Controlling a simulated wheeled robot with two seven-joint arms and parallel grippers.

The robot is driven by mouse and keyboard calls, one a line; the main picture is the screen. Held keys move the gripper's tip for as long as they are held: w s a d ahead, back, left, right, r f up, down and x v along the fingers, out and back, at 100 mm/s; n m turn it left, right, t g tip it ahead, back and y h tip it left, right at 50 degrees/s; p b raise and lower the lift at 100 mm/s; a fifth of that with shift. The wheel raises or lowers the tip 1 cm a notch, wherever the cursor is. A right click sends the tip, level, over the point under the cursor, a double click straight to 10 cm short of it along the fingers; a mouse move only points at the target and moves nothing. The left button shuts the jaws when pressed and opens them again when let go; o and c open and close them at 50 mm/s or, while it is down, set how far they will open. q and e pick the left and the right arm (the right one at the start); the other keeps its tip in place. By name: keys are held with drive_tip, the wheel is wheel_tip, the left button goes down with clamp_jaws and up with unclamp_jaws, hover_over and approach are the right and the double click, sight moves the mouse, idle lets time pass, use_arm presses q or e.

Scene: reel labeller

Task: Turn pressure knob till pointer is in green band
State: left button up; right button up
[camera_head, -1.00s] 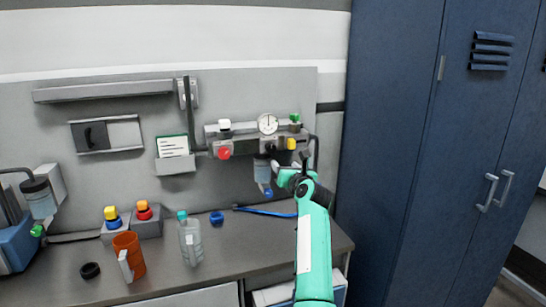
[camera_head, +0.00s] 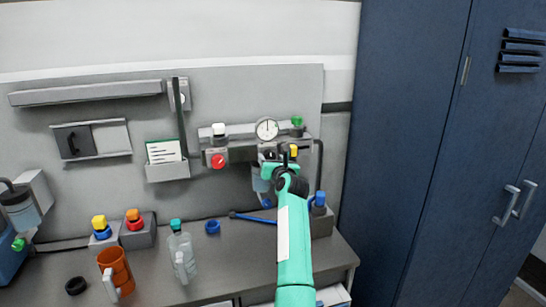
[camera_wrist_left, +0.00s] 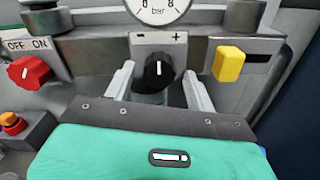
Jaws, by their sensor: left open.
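The black pressure knob (camera_wrist_left: 159,72) sits below a "- +" plate in the left wrist view, its white mark pointing up. In the head view the knob (camera_head: 269,154) is small and partly hidden by my arm. The round white gauge (camera_head: 267,129) is above it; its pointer looks roughly upright, and I cannot make out a green band. The left wrist view shows only the gauge's lower part (camera_wrist_left: 160,8), marked "bar". My left gripper (camera_wrist_left: 159,80) is open, with one finger on each side of the knob; contact is unclear. My right gripper is not in view.
A red OFF/ON knob (camera_wrist_left: 30,72) is left of the black knob, and a yellow switch (camera_wrist_left: 228,64) is close on the right. A bottle (camera_head: 181,252), orange mug (camera_head: 117,272) and blue-capped block (camera_head: 320,222) stand on the bench. Blue lockers (camera_head: 420,150) are at right.

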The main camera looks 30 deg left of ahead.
use_arm(q)
drive_tip(key=shift+s+r, duration=0.1)
drive_tip(key=shift+c, duration=0.7)
drive_tip(key=c, duration=0.9)
drive_tip(key=shift+o, duration=0.2)
drive_tip(key=shift+r+m+p, duration=0.15)
drive_tip(key=shift+m+p, duration=0.15)
drive_tip(key=shift+p, duration=0.35)
drive_tip(key=m+p, duration=0.4)
drive_tip(key=p, duration=0.2)
drive_tip(key=m+p, duration=0.5)
drive_tip(key=p, duration=0.2)
drive_tip(key=shift+s+r, duration=0.1)
drive_tip(key=shift+r, duration=0.1)
drive_tip(key=m+p, duration=0.2)
drive_tip(key=shift+f+m+p, duration=0.15)
drive_tip(key=shift+m+p, duration=0.15)
drive_tip(key=shift+p, duration=0.05)
drive_tip(key=shift+f+m, duration=0.1)
drive_tip(key=shift+m, duration=0.2)
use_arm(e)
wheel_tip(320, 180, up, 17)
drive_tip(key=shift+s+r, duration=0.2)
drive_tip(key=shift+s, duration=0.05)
